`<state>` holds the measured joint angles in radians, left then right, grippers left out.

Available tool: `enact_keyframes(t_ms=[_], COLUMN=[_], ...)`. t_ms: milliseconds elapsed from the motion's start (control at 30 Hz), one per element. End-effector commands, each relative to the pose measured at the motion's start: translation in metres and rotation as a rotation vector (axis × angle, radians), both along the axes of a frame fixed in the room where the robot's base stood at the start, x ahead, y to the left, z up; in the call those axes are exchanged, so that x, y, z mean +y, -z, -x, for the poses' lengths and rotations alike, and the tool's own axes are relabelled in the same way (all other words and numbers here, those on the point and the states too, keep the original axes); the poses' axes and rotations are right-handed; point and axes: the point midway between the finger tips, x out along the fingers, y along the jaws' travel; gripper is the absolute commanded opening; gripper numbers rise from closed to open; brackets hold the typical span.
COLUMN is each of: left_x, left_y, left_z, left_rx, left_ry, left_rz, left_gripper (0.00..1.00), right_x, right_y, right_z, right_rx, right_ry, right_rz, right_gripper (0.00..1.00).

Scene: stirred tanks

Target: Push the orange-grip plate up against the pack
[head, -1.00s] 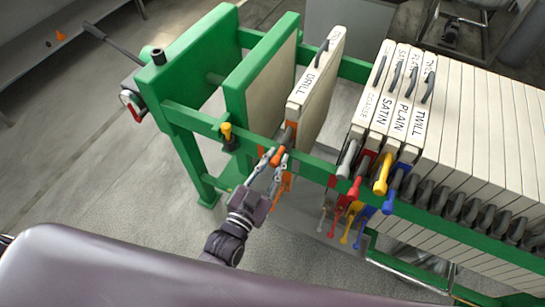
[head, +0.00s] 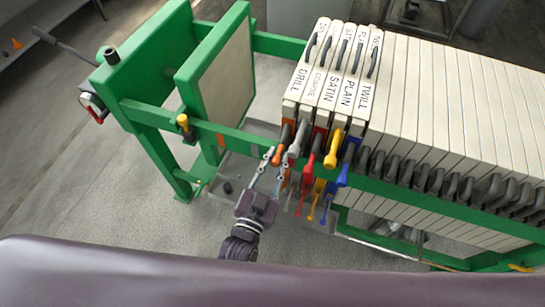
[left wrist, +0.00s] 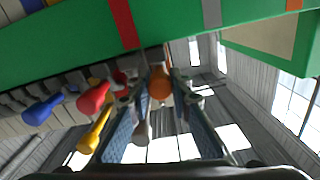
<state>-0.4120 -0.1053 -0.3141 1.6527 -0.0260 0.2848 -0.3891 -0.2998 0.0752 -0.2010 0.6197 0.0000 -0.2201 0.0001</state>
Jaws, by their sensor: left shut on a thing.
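The orange-grip plate (head: 301,78), lettered DRILL, hangs upright in the green frame. It stands at the left end of the pack (head: 400,95), right beside the COARSE plate, with no clear gap at the top. My left gripper (head: 275,158) is shut on the plate's near orange grip, which the left wrist view shows between the two fingers (left wrist: 159,82). The fingers partly hide the grip in the head view. The COARSE plate's grey grip (head: 297,142) is close to the right of my gripper. My right gripper is not in view.
Red (head: 310,160), yellow (head: 333,150) and blue (head: 346,165) grips stick out to the right of my gripper. The green rail (head: 235,138) runs just behind it. A green-edged end plate (head: 232,85) stands at left, with a wide gap before the DRILL plate.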

Motion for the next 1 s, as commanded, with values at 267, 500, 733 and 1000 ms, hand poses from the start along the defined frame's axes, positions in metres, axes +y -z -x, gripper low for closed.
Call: enact_keyframes(t_ms=[267,500,733,1000], left_x=[-0.006,-0.006,-0.004,0.0], left_y=[0.001,0.001,0.0,0.002], left_z=[0.002,0.002,0.001,0.016], left_rx=[0.003,0.003,0.001,0.003], left_ry=[0.008,0.009,0.005,0.005], left_rz=[0.002,0.002,0.002,0.0], left_gripper=[0.0,0.31,0.37,0.37], right_x=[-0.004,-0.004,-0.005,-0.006], right_y=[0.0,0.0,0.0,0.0], right_z=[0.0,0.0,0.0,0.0], right_rx=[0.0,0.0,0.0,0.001], right_ry=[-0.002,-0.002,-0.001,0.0], right_rz=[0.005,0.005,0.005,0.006], right_gripper=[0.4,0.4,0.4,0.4])
